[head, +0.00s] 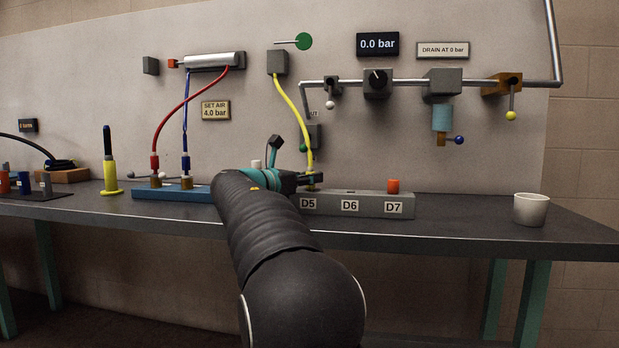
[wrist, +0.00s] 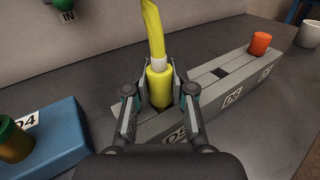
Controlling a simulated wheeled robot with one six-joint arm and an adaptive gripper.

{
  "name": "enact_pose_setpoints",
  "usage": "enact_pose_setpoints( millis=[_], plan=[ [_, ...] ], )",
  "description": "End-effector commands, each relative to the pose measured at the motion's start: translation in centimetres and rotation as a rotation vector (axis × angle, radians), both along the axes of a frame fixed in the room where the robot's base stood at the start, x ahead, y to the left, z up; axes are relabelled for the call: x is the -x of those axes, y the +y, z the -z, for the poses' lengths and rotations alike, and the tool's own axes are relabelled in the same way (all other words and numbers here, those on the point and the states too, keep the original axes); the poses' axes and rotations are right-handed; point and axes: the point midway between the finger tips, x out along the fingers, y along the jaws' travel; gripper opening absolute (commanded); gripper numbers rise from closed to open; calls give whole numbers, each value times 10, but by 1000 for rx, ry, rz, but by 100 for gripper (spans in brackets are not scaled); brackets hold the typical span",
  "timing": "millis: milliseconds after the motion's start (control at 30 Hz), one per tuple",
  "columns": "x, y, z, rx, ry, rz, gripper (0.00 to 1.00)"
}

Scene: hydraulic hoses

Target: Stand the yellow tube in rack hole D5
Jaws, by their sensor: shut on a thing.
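The yellow tube (head: 294,108) hangs from a grey wall block and curves down to my gripper (head: 312,179). In the wrist view its yellow end fitting (wrist: 159,84), with a white collar above it, stands roughly upright between the two fingers of my gripper (wrist: 160,92), which is shut on it. The fitting is over the D5 end of the grey rack (head: 333,204). In the wrist view the rack (wrist: 206,95) runs away to the right, with the D5 label partly behind a finger. Whether the fitting's lower end is inside the hole or just above it I cannot tell.
An orange plug (head: 393,186) stands at D7. A blue rack (head: 170,194) on the left holds the red hose (head: 183,107) and blue hose (head: 186,120) ends. A white cup (head: 531,209) stands at the right. Valves and pipes (head: 420,82) line the wall above.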

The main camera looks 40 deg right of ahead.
Motion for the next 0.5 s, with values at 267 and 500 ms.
enact_pose_setpoints(
  millis=[267,500],
  plan=[
    [0,0,4,0,0,0,38],
    [0,0,4,0,0,0,53]
  ],
)
